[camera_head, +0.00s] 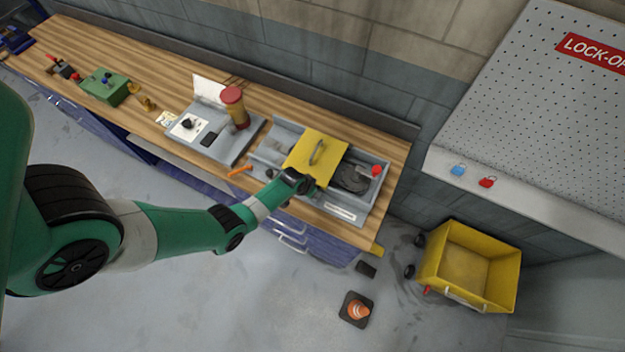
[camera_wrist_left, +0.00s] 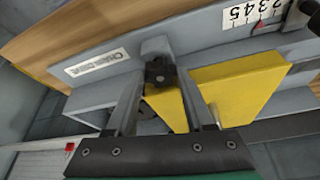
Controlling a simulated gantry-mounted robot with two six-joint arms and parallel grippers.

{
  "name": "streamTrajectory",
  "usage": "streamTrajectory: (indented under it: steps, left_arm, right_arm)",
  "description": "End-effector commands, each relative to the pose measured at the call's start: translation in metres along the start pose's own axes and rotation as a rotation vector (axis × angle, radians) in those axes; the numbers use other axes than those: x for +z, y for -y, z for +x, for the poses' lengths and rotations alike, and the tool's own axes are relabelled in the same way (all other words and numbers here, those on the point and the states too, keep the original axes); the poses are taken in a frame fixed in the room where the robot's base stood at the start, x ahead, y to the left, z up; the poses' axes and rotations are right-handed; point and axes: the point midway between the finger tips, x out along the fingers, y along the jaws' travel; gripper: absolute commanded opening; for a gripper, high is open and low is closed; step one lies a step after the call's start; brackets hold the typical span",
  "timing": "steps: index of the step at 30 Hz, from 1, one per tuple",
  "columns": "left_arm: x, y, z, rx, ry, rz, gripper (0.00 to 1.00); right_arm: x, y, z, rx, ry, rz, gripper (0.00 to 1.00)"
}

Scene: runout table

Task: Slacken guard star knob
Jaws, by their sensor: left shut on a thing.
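The yellow guard (camera_head: 305,149) is on the grey machine on the bench, with a curved handle on top. It also shows in the left wrist view (camera_wrist_left: 237,88). The dark star knob (camera_wrist_left: 160,72) is at the guard's edge, on a grey bracket. My left gripper (camera_head: 312,189) reaches the near side of the guard. In the left wrist view its two fingers (camera_wrist_left: 160,80) are shut on the star knob, one on each side. In the head view my wrist hides the knob. My right gripper is not in view.
A dark round disc (camera_head: 352,178) and a red button (camera_head: 376,170) are right of the guard. A grey unit with a red-topped cylinder (camera_head: 234,105) stands to the left. An orange-handled tool (camera_head: 239,171) lies near the front. A yellow cart (camera_head: 465,265) stands on the floor.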

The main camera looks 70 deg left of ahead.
Motion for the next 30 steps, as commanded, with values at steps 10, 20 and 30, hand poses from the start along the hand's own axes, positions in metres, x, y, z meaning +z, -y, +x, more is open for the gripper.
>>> streamTrajectory:
  steps: [10, 20, 30]
  left_arm:
    - [-0.0003, -0.0021, 0.0005, -0.050, -0.001, -0.117, 0.00]
    - [-0.0013, -0.0047, 0.0009, -0.147, -0.002, -0.352, 0.00]
    - [-0.0023, -0.0063, 0.0000, -0.229, 0.000, -0.550, 0.00]
  right_arm:
    - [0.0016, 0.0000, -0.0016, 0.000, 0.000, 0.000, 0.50]
    - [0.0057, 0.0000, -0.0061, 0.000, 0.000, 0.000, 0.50]
    - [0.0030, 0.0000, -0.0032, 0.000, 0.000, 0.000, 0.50]
